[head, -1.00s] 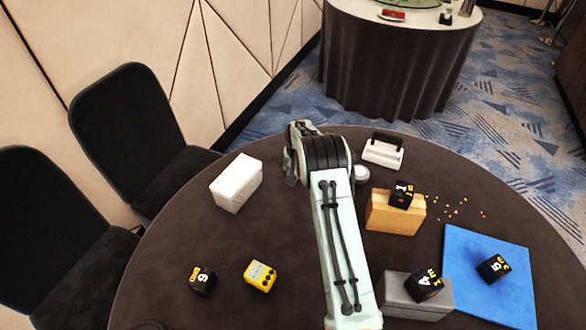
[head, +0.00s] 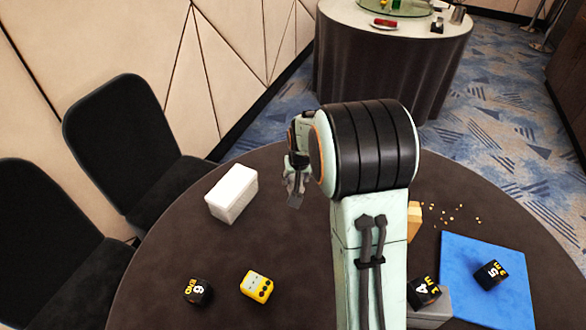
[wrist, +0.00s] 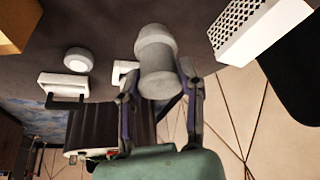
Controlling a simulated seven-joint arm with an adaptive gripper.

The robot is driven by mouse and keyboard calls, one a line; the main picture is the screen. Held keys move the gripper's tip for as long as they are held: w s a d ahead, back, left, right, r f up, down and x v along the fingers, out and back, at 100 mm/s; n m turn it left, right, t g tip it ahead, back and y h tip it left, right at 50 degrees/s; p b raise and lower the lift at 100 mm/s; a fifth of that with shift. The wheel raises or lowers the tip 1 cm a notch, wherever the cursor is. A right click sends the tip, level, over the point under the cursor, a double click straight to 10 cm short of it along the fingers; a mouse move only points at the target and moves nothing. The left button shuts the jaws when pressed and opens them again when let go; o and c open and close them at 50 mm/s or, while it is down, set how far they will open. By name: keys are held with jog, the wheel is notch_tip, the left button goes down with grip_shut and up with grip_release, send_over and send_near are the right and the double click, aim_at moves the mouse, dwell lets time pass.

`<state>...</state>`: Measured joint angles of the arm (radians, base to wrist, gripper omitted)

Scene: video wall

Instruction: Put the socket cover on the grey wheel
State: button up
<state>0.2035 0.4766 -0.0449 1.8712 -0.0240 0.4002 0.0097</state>
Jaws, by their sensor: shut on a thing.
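My gripper (wrist: 160,88) is shut on a pale grey stepped cylinder (wrist: 156,55), which I take to be the socket cover. In the head view my gripper (head: 297,188) hangs left of my wrist, with the held piece barely distinguishable. A pale round disc (wrist: 78,60), possibly the grey wheel, lies on the table in the wrist view, apart from the gripper. In the head view my arm hides that part of the table.
A white box (head: 232,193) stands on the table's left. A white object with a dark handle (wrist: 63,88) is near the disc. A wooden block (head: 414,220), blue mat (head: 465,255), yellow device (head: 257,287) and numbered black cubes (head: 197,292) are also around.

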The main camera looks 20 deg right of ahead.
jog(key=shift+s+a+r, duration=0.15)
jog(key=shift+s+r, duration=0.05)
jog(key=shift+s, duration=0.3)
jog(key=shift+s+a+r+n, duration=0.1)
jog(key=shift+s+a+n, duration=0.15)
jog(key=shift+n, duration=0.15)
jog(key=s+d+r+m, duration=0.1)
jog(key=s+d+r, duration=0.1)
jog(key=d, duration=0.5)
jog(key=s+d+r+m, duration=0.1)
jog(key=s+d, duration=0.2)
jog(key=d, duration=0.4)
jog(key=w+d+f, duration=0.2)
jog(key=w+f, duration=0.1)
jog(key=w+d+f, duration=0.3)
jog(key=w, duration=0.1)
jog(key=w+d+f, duration=0.3)
jog(key=w, duration=0.1)
jog(key=shift+w+f, duration=0.2)
jog(key=shift+w, duration=0.05)
jog(key=shift+w+f+m+h, duration=0.1)
jog(key=shift+f+m+h, duration=0.2)
jog(key=shift+f, duration=1.25)
jog(key=shift+f, duration=0.2)
jog(key=o, duration=0.8)
